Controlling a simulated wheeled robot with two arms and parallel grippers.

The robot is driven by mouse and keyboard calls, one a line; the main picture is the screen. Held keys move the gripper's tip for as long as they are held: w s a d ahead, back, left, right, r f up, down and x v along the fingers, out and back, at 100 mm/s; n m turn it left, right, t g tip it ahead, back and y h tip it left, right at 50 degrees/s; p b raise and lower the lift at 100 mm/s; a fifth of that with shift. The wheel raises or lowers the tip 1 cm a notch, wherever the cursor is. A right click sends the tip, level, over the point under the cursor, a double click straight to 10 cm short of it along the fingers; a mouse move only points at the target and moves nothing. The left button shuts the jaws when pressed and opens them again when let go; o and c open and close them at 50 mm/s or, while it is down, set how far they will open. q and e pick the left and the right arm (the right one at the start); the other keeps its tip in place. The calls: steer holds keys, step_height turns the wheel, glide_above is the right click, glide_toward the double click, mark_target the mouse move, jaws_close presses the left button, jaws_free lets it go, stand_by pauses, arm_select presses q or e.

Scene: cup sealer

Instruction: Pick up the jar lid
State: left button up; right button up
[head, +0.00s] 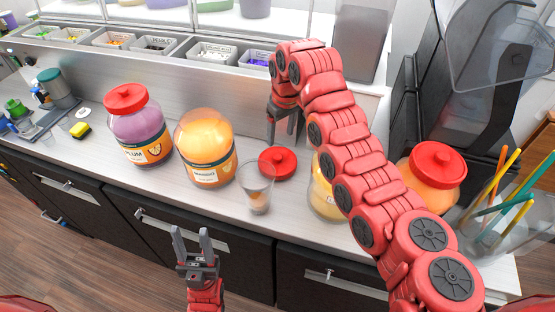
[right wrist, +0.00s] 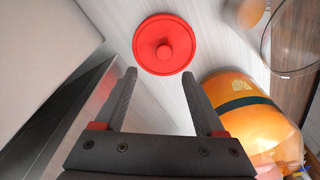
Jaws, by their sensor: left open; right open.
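The red round jar lid (head: 278,161) lies flat on the counter, its knob facing up. In the right wrist view the lid (right wrist: 164,45) is just beyond the fingertips, not between them. My right gripper (head: 281,137) is open and empty, pointing down behind the lid. Its two fingers (right wrist: 157,78) are spread apart in the right wrist view. My left gripper (head: 190,234) is open and empty in front of the counter's front edge. An orange jar (head: 207,150) without a red lid stands left of the lid.
A clear cup (head: 257,188) stands close in front of the lid. A plum jar (head: 137,125) with a red lid stands at left. Another jar (head: 323,195) is partly hidden by my right arm. A red-lidded orange jar (head: 435,172) and straws (head: 507,195) stand at right.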

mark_target(278, 156)
step_height(278, 156, down, 3)
steer(key=shift+a+f+p, duration=0.1)
steer(key=shift+a+p, duration=0.05)
steer(key=shift+p, duration=0.45)
steer(key=f+p, duration=0.2)
steer(key=f, duration=0.1)
steer(key=f+p, duration=0.1)
steer(key=shift+s+a+f+p, duration=0.1)
steer(key=shift+a+f+p, duration=0.15)
steer(key=shift+f+p, duration=0.1)
steer(key=shift+f, duration=0.3)
jaws_close()
